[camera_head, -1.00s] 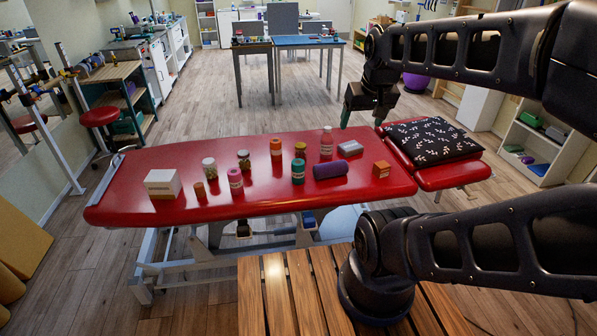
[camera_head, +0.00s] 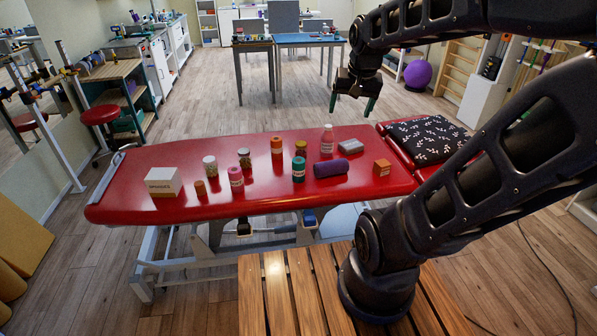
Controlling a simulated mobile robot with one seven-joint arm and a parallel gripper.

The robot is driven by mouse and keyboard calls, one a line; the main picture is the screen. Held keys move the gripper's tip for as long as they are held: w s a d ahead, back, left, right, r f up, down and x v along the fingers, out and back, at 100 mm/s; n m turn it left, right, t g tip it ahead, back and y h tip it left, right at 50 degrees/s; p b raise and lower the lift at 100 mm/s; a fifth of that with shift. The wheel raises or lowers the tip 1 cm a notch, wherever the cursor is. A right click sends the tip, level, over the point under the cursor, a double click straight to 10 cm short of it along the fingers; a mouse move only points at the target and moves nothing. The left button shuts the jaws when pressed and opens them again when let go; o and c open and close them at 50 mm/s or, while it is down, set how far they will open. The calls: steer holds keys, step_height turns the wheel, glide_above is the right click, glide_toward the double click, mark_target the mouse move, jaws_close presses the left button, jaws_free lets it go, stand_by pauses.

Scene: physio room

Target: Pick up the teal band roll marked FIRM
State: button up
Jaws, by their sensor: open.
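The teal band roll (camera_head: 299,169) stands upright on the red treatment table, near the middle of the group of items. A pale label shows on its side, but the writing is too small to read. My gripper (camera_head: 352,101) is in the air above the far side of the table, up and to the right of the teal roll. Its fingers are apart and point down, with nothing between them.
The red table (camera_head: 130,195) also holds a purple roll (camera_head: 331,168) close right of the teal one, a pink roll (camera_head: 236,180), an orange roll (camera_head: 277,147), a bottle (camera_head: 327,140), jars, and a white box (camera_head: 163,182). A patterned cushion (camera_head: 425,140) lies at right.

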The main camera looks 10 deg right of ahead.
steer(key=w+a+f+m+g, duration=0.15)
steer(key=w+f+m, duration=0.3)
steer(key=w, duration=0.75)
steer(key=m+g, duration=0.2)
steer(key=m, duration=0.8)
glide_above(298, 161)
steer(key=shift+n, duration=0.25)
step_height(298, 161, down, 26)
steer(key=shift+d+f, duration=0.15)
steer(key=shift+w+f, duration=0.1)
steer(key=shift+f, duration=0.4)
step_height(298, 161, down, 5)
steer(key=shift+f, duration=0.2)
steer(key=shift+w+f, duration=0.15)
steer(key=shift+f, duration=1.15)
steer(key=shift+w+f, duration=0.15)
steer(key=shift+f, duration=1.1)
